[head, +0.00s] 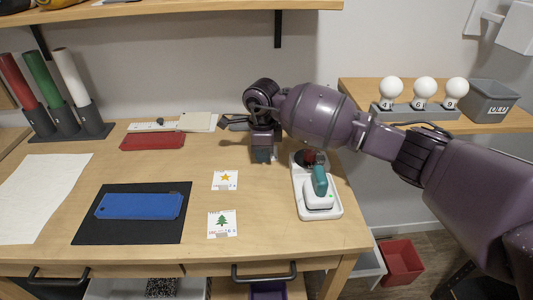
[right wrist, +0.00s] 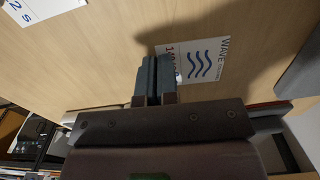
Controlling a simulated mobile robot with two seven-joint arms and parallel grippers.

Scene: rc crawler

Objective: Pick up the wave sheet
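The wave sheet (right wrist: 205,62) is a white card with blue wavy lines and the word WAVE, seen face-on in the right wrist view. My right gripper (right wrist: 156,62) overlaps its lower left edge and hides that part. The two dark fingers are close together with a thin dark line between them. I cannot tell whether the card's edge is between them. In the head view my right gripper (head: 264,154) points down at the back of the desk, and I cannot make out the wave sheet there. My left gripper is not in view.
A star card (head: 225,180) and a tree card (head: 222,223) lie on the desk (head: 150,172). A white tray (head: 334,211) with a teal-and-white tool is right of them. A blue piece (head: 140,206) lies on a black mat (head: 95,235). A red block (head: 152,141) is at the back.

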